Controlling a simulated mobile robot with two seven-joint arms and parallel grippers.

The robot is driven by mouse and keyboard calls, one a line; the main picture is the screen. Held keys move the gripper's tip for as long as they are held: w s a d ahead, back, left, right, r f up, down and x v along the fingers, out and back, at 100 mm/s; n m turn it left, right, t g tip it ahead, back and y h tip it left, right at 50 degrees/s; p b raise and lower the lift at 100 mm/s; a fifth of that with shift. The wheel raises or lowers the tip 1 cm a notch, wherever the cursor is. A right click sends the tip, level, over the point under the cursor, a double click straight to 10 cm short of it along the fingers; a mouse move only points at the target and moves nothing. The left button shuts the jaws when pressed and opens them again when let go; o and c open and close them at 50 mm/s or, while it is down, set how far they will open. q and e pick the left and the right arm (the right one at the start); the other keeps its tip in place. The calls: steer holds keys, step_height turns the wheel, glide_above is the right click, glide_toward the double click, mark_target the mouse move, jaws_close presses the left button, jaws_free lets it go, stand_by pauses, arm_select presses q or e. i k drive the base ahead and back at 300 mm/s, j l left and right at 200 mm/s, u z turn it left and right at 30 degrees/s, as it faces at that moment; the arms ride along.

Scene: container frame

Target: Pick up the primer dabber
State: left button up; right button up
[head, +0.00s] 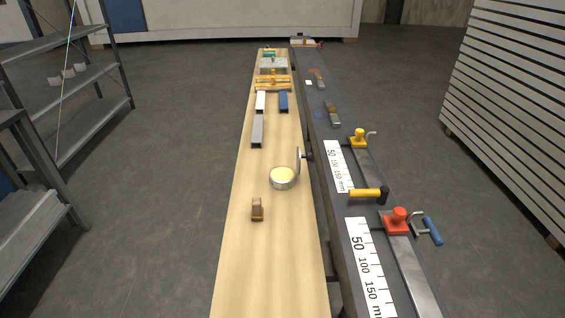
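A small brown wooden-looking piece with an upright part (257,209) stands on the light wooden plank, near its middle; it may be the primer dabber, but it is too small to be sure. Just beyond it, to the right, is an open round metal tin (282,179) with cream-coloured contents. A thin upright disc (298,160), perhaps its lid, stands at the tin's right side, with a short dark piece beyond it. Neither of my grippers shows in the head view.
The dark bench (315,135) at right carries rulers and clamps with yellow (359,138) and red (398,219) knobs. The plank's near end is clear. Shelves (70,85) stand left.

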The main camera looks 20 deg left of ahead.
mark_target(257, 211)
steer(key=l+u, duration=0.85)
steer(key=l, duration=0.15)
steer(key=k+l+u, duration=0.15)
steer(key=l, duration=0.25)
steer(key=l+u, duration=0.15)
steer(key=l, duration=0.25)
steer(key=k+l+u, duration=0.15)
steer(key=l, duration=0.25)
steer(key=k+l+u, duration=0.15)
steer(key=l, duration=0.2)
steer(key=l+u, duration=0.15)
steer(key=l, duration=0.25)
steer(key=k, duration=0.05)
